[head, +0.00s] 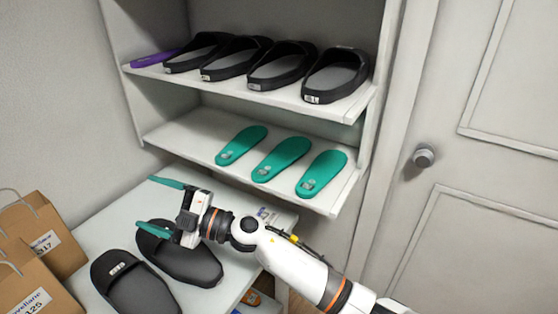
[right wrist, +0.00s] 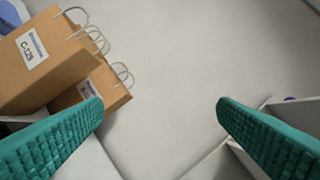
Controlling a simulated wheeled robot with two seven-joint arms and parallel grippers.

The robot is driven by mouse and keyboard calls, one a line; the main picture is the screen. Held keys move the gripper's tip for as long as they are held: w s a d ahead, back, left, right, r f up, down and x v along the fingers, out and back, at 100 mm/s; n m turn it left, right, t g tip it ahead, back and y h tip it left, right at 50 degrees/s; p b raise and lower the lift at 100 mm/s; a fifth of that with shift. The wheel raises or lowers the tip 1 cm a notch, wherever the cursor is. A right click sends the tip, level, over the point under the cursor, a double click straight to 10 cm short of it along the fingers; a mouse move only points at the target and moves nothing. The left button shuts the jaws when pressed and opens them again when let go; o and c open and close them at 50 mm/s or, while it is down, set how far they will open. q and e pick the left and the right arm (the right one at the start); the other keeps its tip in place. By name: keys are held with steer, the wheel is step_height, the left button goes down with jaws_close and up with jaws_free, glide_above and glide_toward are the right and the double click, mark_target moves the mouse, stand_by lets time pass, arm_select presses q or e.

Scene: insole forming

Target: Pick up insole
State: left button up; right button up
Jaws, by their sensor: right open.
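Three teal insoles lie apart in a row on the middle shelf in the head view: a left one (head: 241,145), a middle one (head: 281,158) and a right one (head: 321,174). A purple, flat piece, perhaps another insole (head: 153,59), lies at the left end of the top shelf. My right gripper (head: 158,207) is open and empty, its teal fingers spread and pointing left above the white table. It is in front of and below the teal insoles, touching none. Its fingers also frame the right wrist view (right wrist: 160,112), with nothing between them. My left gripper is not in view.
Two black slides, one nearer the gripper (head: 190,266) and one left of it (head: 130,288), rest on the white table (head: 110,222). Paper bags (head: 42,235) stand at the left. Several black slides (head: 335,75) fill the top shelf. A door (head: 475,190) is at the right.

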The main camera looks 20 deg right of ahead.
steer(key=a+n+g, duration=0.3)
steer(key=n+g, duration=0.2)
steer(key=m+g+h, duration=0.1)
steer(key=g+h, duration=0.1)
steer(key=h, duration=2)
glide_toward(264, 171)
steer(key=shift+w+d+f+g+y+p, duration=0.3)
steer(key=shift+w+d+f+p, duration=0.1)
steer(key=shift+w+f, duration=0.2)
steer(key=shift+f, duration=0.4)
steer(key=shift+w+d+f+p, duration=0.1)
steer(key=shift+d+f+p, duration=0.15)
steer(key=shift+f+p, duration=0.2)
steer(key=p+x, duration=0.1)
steer(key=x, duration=0.2)
steer(key=shift+d+f, duration=0.2)
steer(key=shift+f, duration=0.1)
steer(key=shift+w+d+f, duration=0.1)
steer(key=shift+w+f, duration=0.05)
steer(key=shift+f, duration=0.25)
